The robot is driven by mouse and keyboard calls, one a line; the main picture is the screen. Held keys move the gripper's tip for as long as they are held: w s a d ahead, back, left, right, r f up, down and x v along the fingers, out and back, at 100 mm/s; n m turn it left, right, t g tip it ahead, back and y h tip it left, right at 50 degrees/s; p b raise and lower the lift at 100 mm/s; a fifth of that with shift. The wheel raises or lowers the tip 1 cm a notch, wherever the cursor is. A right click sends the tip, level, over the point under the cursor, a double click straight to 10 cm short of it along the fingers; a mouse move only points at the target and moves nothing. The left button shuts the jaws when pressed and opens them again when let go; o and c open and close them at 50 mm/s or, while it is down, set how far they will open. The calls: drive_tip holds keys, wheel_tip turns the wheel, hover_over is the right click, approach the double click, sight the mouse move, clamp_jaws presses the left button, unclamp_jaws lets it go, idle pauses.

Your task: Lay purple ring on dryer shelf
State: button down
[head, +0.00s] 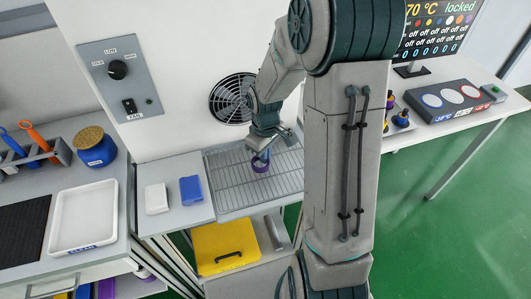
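The purple ring (261,167) is small and shows just below my gripper (262,154), over the wire dryer shelf (225,178). The fingertips reach down to the ring and partly cover it. At this size I cannot tell whether the fingers grip the ring or stand open around it, or whether the ring touches the shelf wires. The shelf is a grey grid in front of the round fan grille (232,98). My arm hides the shelf's far right side.
A white block (156,198) and a blue block (191,190) lie on the panel left of the shelf. A white tray (62,222) and a blue jar with a cork lid (95,150) stand further left. A yellow case (220,240) sits below the shelf.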

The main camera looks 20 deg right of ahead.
drive_tip(key=shift+f, duration=0.15)
drive_tip(key=c, duration=1.6)
unclamp_jaws()
wheel_tip(320, 180, up, 12)
drive_tip(key=shift+r, duration=0.2)
